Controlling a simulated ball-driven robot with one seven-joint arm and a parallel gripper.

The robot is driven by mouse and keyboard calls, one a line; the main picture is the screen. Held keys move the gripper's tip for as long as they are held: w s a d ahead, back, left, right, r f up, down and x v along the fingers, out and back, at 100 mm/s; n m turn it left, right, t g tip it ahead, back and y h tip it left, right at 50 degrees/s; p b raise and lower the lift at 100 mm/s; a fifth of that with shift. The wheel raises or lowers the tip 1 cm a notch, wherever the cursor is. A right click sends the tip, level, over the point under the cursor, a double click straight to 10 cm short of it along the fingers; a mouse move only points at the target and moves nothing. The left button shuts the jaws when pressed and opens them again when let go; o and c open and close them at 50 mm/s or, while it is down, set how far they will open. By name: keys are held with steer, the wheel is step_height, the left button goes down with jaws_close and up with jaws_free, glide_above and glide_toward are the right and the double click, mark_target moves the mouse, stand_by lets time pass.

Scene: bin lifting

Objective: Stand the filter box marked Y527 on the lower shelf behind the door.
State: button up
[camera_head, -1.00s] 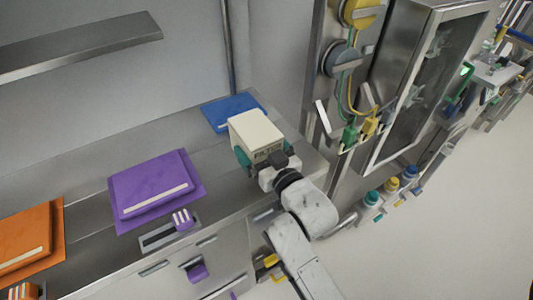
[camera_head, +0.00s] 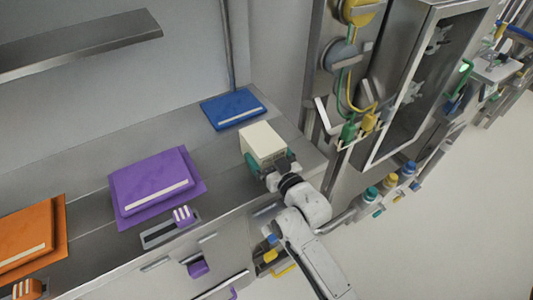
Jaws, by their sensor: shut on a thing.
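A cream filter box (camera_head: 262,141) is at the right end of the steel counter. My gripper (camera_head: 268,163) is shut on it, with teal fingers at its near side. The marking on its front is hidden by the gripper, so I cannot read it. I cannot tell whether the box touches the counter. A steel cabinet (camera_head: 437,22) with a framed front stands at the right. Its dark interior shows through the front; I cannot make out a lower shelf.
Blue (camera_head: 232,108), purple (camera_head: 155,186) and orange (camera_head: 28,238) flat packs lie along the counter (camera_head: 80,222). Hoses, valves and a gauge (camera_head: 342,58) are mounted between counter and cabinet. The floor at right is clear.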

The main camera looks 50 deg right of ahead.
steer(key=o, duration=0.9)
steer(key=shift+f, duration=0.1)
steer(key=shift+s+a, duration=0.15)
steer(key=shift+s, duration=0.15)
steer(key=b+v, duration=0.2)
steer(key=v, duration=0.9)
steer(key=shift+s, duration=0.2)
